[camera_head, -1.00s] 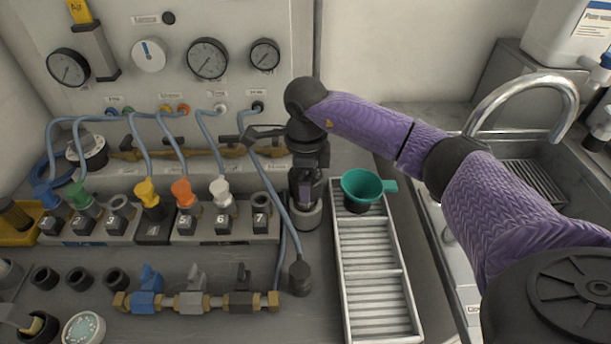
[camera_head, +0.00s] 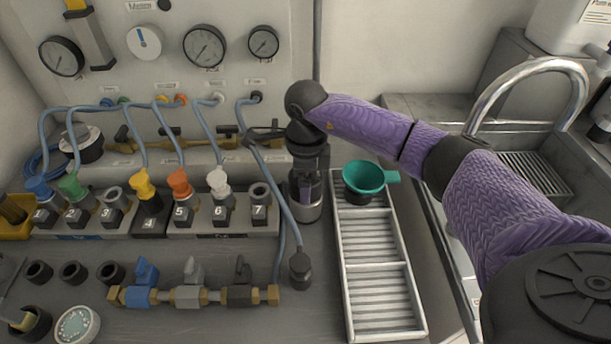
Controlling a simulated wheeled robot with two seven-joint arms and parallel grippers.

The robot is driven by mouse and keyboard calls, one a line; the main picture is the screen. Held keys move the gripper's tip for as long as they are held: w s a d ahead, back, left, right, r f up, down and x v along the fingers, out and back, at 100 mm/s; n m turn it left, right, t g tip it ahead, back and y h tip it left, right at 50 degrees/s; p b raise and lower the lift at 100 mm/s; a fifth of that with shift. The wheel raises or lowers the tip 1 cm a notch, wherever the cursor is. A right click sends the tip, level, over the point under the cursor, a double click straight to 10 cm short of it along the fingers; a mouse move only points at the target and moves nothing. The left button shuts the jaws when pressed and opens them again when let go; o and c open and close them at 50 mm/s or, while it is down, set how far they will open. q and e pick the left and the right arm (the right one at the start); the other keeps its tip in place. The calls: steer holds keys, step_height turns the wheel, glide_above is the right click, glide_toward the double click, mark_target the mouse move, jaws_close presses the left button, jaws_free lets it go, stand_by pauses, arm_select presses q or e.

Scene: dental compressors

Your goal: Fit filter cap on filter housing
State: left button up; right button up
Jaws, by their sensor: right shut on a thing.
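My right gripper (camera_head: 306,188) points straight down at the right end of the bench, left of the slatted tray. It is shut, and its fingertips are at the top of a round grey metal piece (camera_head: 305,212), which looks like the filter housing. What the fingers hold, taken to be the filter cap, is mostly hidden by the fingers and the dark gripper body. I cannot tell whether cap and housing touch or are apart. My left gripper is not in view.
A slatted tray (camera_head: 336,262) with a teal funnel (camera_head: 369,174) stands just right of my gripper. A hose with a dark end fitting (camera_head: 300,268) lies in front. Numbered valves (camera_head: 218,216) and a brass manifold (camera_head: 194,296) fill the left. A sink tap (camera_head: 530,68) is at right.

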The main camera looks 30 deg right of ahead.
steer(key=shift+f, duration=0.4)
steer(key=o, duration=1)
steer(key=shift+c, duration=0.2)
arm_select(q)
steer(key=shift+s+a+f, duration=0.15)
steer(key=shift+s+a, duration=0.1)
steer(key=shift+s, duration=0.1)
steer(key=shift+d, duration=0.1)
arm_select(e)
step_height(320, 180, up, 6)
steer(key=shift+f+p, duration=0.1)
steer(key=shift+p, duration=0.7)
step_height(320, 180, up, 4)
steer(key=shift+r+p, duration=0.1)
steer(key=shift+p, duration=0.35)
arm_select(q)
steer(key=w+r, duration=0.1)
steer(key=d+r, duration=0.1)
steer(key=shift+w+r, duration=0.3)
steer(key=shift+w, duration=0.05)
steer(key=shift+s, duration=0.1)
